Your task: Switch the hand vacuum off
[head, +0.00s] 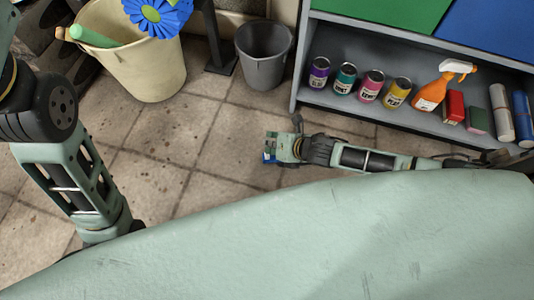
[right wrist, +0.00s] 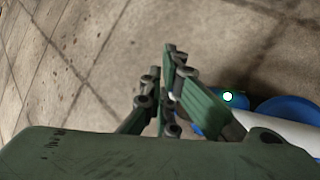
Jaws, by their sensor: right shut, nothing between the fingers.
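A blue and white object, which looks like the hand vacuum (right wrist: 290,125), shows in part at the lower right of the right wrist view. A bright white round spot with a green rim (right wrist: 227,97) is on its blue part. In the head view only a small blue patch (head: 268,157) shows beside my right gripper (head: 274,147). In the right wrist view my right gripper (right wrist: 170,52) is shut and empty. Its fingertips are to the left of the white spot, and the finger links hide part of the vacuum. My left arm is at the left of the head view; its gripper is out of view.
A grey shelf (head: 335,103) with several cans and an orange spray bottle (head: 433,90) stands at the upper right. A grey bin (head: 264,72) and a cream bucket (head: 150,70) stand at the back. The tiled floor between them is clear.

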